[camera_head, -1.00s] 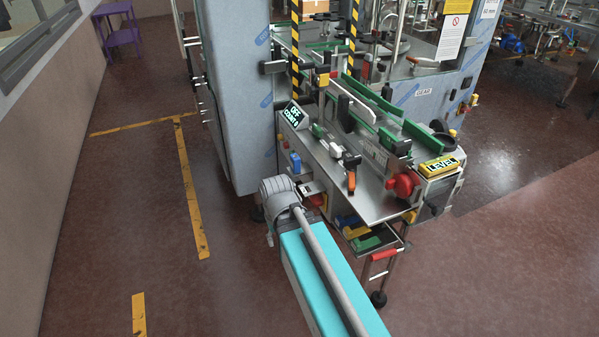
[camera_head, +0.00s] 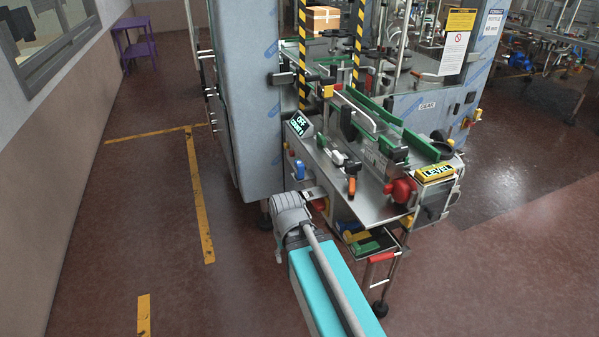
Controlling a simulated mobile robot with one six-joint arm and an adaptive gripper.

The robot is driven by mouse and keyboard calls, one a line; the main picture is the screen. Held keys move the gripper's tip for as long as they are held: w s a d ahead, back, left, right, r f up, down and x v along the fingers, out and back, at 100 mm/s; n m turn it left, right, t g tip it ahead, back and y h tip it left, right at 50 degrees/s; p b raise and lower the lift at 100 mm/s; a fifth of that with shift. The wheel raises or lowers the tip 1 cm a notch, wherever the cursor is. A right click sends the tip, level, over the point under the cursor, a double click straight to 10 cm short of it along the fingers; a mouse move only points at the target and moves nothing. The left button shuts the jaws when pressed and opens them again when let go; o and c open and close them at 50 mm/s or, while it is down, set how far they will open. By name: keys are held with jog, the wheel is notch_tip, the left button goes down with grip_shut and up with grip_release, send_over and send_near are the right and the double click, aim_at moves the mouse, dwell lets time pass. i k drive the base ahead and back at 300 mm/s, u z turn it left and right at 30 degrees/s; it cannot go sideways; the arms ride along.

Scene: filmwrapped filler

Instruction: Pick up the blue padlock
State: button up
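A small blue thing (camera_head: 299,169), which looks like the blue padlock, is on the near left side of the machine, below the OFF sign. It is too small for me to make out a shackle or how it is held. My grey arm joint and link (camera_head: 290,214) are in front of and below it, with a visible gap between. I cannot make out my gripper's fingers, so its relation to the padlock is hidden.
The machine's metal table (camera_head: 347,205) carries an orange-handled clamp (camera_head: 351,186) and a red knob (camera_head: 400,191). A tray (camera_head: 372,245) with coloured items sits below it. A tall grey cabinet (camera_head: 247,100) stands behind.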

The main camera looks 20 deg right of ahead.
aim_at(298, 166)
jog(key=u, duration=0.75)
jog(key=i, duration=0.5)
jog(key=z, duration=0.2)
